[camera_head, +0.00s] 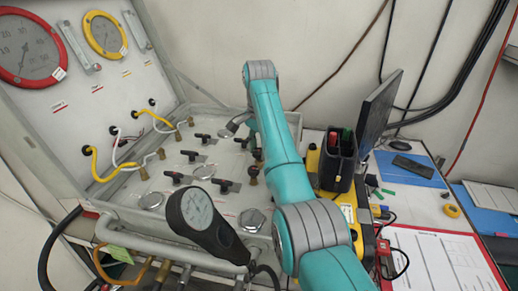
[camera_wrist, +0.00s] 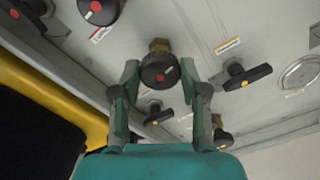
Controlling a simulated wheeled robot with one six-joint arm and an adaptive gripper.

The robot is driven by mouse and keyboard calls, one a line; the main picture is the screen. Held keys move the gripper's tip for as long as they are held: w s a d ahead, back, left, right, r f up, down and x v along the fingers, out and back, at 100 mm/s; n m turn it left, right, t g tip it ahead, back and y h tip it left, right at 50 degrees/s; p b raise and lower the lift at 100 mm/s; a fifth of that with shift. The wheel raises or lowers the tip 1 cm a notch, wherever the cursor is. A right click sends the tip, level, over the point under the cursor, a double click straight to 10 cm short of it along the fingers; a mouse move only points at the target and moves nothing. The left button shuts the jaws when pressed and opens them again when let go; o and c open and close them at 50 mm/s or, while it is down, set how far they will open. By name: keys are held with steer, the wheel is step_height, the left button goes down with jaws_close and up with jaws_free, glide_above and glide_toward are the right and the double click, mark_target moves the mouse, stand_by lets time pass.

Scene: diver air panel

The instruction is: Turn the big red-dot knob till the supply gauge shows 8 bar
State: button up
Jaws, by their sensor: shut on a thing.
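In the wrist view, my gripper (camera_wrist: 160,73) has its two fingers on either side of a round black knob (camera_wrist: 159,74) with a red dot and a brass stem, and is shut on it. In the head view my arm hides this knob and the fingertips. A red-rimmed gauge (camera_head: 25,48) and a yellow-rimmed gauge (camera_head: 105,33) sit on the upright panel at the left. A black-cased gauge (camera_head: 197,208) stands in front of the sloped panel. I cannot tell which is the supply gauge, and the readings are too small to read.
Other red-dot knobs (camera_wrist: 98,10) and black lever handles (camera_wrist: 247,74) stand close around my fingers. A yellow case (camera_head: 345,205) with a black tool holder (camera_head: 337,160) is right of my arm. A monitor (camera_head: 378,115) stands behind it. Hoses (camera_head: 130,165) run along the left.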

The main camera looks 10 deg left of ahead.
steer(key=shift+w+m, duration=0.1)
steer(key=shift+m, duration=0.8)
steer(key=shift+r, duration=0.1)
steer(key=o, duration=1.1)
steer(key=shift+o, duration=0.2)
